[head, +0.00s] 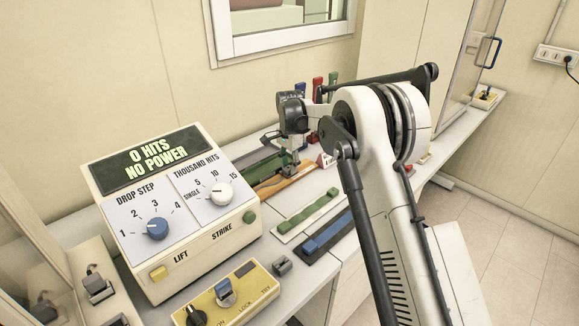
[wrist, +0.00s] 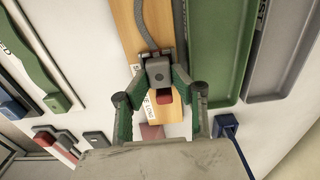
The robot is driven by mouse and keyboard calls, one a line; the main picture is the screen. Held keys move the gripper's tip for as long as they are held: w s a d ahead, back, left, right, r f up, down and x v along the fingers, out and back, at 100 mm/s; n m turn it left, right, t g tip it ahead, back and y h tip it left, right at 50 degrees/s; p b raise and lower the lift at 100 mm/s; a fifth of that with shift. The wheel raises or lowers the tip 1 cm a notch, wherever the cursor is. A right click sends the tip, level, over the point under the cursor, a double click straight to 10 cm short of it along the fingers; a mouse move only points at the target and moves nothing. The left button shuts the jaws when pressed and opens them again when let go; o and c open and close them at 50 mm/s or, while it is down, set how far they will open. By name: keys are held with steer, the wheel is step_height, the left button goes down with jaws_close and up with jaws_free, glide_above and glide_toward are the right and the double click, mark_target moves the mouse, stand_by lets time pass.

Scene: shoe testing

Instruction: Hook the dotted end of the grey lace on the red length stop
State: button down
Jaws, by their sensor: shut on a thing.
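The grey lace (wrist: 146,24) runs along a wooden board (wrist: 121,14) in the wrist view. It ends in a dark grey block with one dot (wrist: 158,74), held between the green-padded fingers of my gripper (wrist: 157,84). A small red piece (wrist: 164,96) shows right at the block's near edge, above printed lettering on the board; it looks like the red length stop. I cannot tell whether the block is hooked on it or just beside it. In the head view my gripper (head: 289,164) is low over the orange-brown board (head: 290,181), and the lace end is hidden.
Green (wrist: 220,50) and grey (wrist: 276,50) trays lie right of the board in the wrist view; a green strip (wrist: 35,60) lies left. Small red, grey and blue fittings stand nearer. In the head view a control box (head: 175,215) stands left of my gripper.

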steer(key=shift+s+d+f, duration=0.1)
steer(key=shift+s+f, duration=0.1)
steer(key=shift+f, duration=0.2)
steer(key=c, duration=1.8)
jaws_free()
steer(key=o, duration=0.4)
steer(key=shift+w+f, duration=0.15)
steer(key=shift+o, duration=0.2)
steer(key=shift+r, duration=0.25)
